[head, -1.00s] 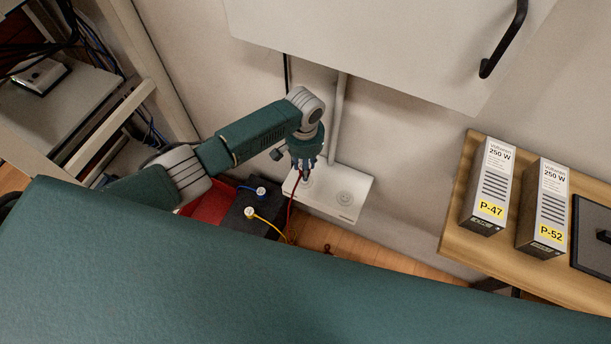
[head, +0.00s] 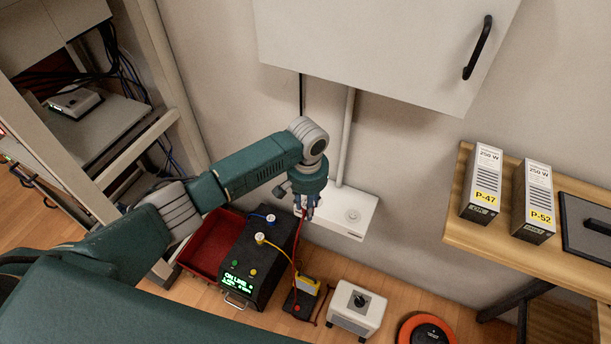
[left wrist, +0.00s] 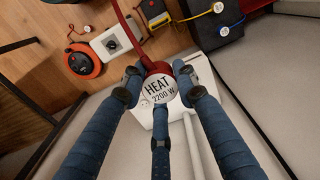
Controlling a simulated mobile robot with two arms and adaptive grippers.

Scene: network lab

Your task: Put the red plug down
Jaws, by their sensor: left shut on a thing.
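The red plug (left wrist: 158,68) with a round white label reading "HEAT 2200 W" shows in the left wrist view. My left gripper (left wrist: 158,82) is shut on it, with fingers around its sides. In the head view the gripper (head: 307,203) points down at the left part of a white wall socket box (head: 362,222), and hides most of the plug. A red cable (head: 296,243) hangs from there toward the floor. I cannot tell whether the plug is in a socket or just above the box. An outlet (head: 353,215) to its right is empty. My right gripper is not in view.
A black power unit (head: 236,281) with a lit display has a blue plug (head: 270,218) and a yellow plug (head: 259,238) on top. A red tray (head: 190,258), a grey box with a knob (head: 357,311) and an orange reel (head: 407,328) are on the floor. A wooden bench (head: 462,222) stands right.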

